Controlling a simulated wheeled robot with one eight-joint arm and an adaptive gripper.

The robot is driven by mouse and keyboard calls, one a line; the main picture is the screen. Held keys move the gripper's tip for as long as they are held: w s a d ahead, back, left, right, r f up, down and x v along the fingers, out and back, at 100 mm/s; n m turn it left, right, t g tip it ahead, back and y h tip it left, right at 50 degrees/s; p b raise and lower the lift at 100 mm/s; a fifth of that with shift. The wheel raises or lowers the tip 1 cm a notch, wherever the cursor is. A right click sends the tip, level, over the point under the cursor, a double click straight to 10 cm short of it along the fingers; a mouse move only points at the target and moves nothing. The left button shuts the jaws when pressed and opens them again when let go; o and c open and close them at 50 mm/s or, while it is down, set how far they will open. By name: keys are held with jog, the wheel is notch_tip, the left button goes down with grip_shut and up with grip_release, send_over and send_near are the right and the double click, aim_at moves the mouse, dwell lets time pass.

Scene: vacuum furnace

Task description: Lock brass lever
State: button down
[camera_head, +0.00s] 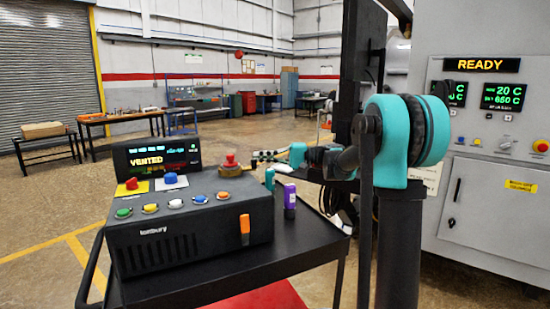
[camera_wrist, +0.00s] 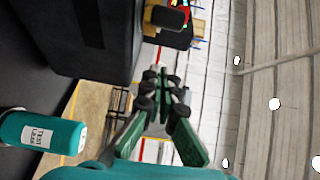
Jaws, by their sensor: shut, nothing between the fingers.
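A brass-coloured fitting with a red knob (camera_head: 230,163) stands at the back right of the dark control box (camera_head: 190,228); I cannot clearly make out a lever on it. In the wrist view a yellow-brass piece with a dark end (camera_wrist: 167,17) juts past the edge of the control box (camera_wrist: 95,35), at the top. My gripper (camera_head: 258,157) is small in the head view, level with the red knob and to its right. In the wrist view my gripper (camera_wrist: 160,72) has its green fingers drawn together, with nothing between them. It looks apart from the brass piece.
The box stands on a black cart (camera_head: 285,248). A teal bottle (camera_wrist: 40,132) and a purple bottle (camera_head: 290,199) stand right of the box, below my arm. A grey furnace cabinet (camera_head: 495,205) showing READY is at right. Benches and open floor lie behind.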

jog(key=shift+s+a, duration=0.1)
jog(key=shift+s, duration=1.8)
